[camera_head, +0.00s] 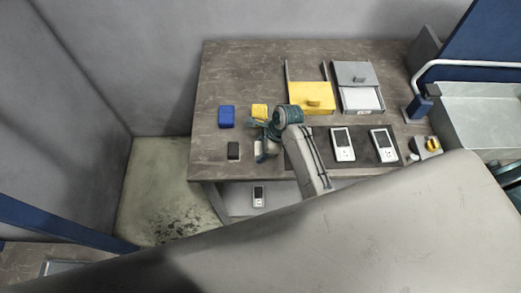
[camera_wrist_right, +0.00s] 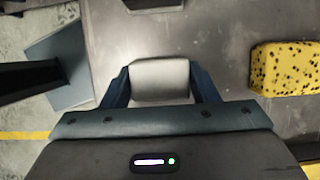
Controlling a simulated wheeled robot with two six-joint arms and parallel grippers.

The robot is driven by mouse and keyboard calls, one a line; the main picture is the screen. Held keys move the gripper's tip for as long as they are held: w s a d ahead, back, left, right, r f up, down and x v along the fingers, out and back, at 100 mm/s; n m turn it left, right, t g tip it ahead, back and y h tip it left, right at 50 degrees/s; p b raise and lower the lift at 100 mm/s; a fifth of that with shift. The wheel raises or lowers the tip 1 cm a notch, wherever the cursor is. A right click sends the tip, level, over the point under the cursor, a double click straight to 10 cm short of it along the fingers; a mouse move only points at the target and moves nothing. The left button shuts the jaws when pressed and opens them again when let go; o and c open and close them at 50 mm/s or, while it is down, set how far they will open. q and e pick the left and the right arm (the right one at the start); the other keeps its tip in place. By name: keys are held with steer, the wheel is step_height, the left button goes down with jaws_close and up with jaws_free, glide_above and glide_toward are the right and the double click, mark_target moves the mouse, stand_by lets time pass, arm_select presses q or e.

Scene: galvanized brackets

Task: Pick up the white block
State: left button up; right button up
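The white block (camera_wrist_right: 160,80) stands on the table between the fingers of my right gripper (camera_wrist_right: 161,88) in the right wrist view. The fingers press close along its left and right sides, with no clear gap, so the gripper looks shut on it. In the head view the right gripper (camera_head: 263,148) reaches down near the table's front edge. The white block (camera_head: 259,156) shows there only as a small pale patch, mostly hidden by the gripper. I see no lift off the table. My left gripper is not in view.
A black block (camera_head: 233,151) lies just left of the gripper. A blue block (camera_head: 227,117) and a yellow sponge (camera_head: 259,110) are behind. A yellow box (camera_head: 312,98), a grey box (camera_head: 358,98) and white devices on a dark mat (camera_head: 362,146) lie to the right.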

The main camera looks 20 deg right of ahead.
mark_target(258, 148)
steer(key=c, duration=0.4)
steer(key=shift+o, duration=0.2)
steer(key=shift+r, duration=0.1)
steer(key=shift+r+b, duration=0.6)
steer(key=shift+r, duration=0.25)
steer(key=shift+w+r+b, duration=0.1)
steer(key=shift+r+b, duration=0.3)
steer(key=shift+r, duration=0.2)
steer(key=s+d+r+b, duration=0.1)
steer(key=s+d+b, duration=0.1)
steer(key=s+d, duration=0.2)
steer(key=s+d+r+b, duration=0.1)
steer(key=s+d+b, duration=0.1)
steer(key=s, duration=0.8)
steer(key=shift+d, duration=0.85)
steer(key=shift+s, duration=0.1)
